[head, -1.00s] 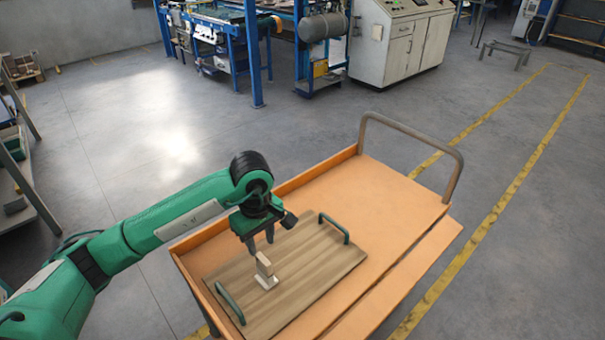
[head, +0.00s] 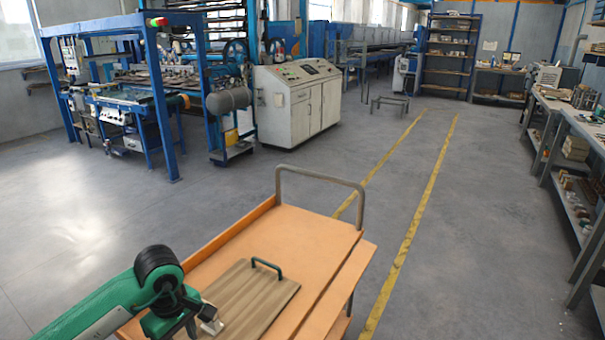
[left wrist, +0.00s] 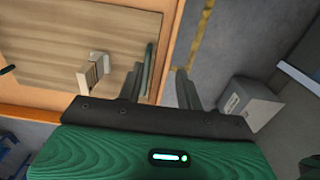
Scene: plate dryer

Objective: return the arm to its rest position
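My left arm comes in from the lower left in the head view, and its gripper (head: 188,328) is over the near left part of the orange cart (head: 312,226), partly cut off by the frame. A wooden tray (left wrist: 60,35) with green handles lies on the cart. A small pale block (left wrist: 92,72) on a white foot stands on the tray, beside the fingers and apart from them. My right gripper is not in view.
The tray's far handle (head: 267,267) stands up from it. The cart has a grey push bar (head: 325,175) at its far end. A white control cabinet (head: 297,108) and a blue machine frame (head: 160,100) stand farther back.

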